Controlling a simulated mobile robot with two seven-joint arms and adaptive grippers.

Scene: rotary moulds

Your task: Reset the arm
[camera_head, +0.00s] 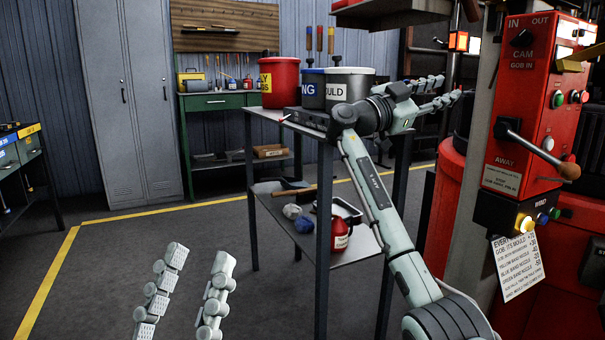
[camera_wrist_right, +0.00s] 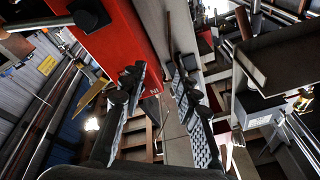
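My right arm (camera_head: 378,193) rises from the lower right and reaches up beside the shelf. My right gripper (camera_head: 452,89) points right, toward the red control box. In the right wrist view its two padded fingers (camera_wrist_right: 158,78) stand apart with nothing between them, so it is open and empty. My left gripper (camera_head: 200,256) is low at the left of the head view, fingers upward. Its fingers are apart with only floor behind them, so it is open and empty. The rest of my left arm is out of view.
A red control box (camera_head: 536,105) with a lever (camera_head: 541,153) stands close at right, a paper sign (camera_head: 518,266) below it. The metal shelf (camera_head: 358,262) holds a red tub (camera_head: 279,86) and other pots beside my right arm. Floor at left is clear.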

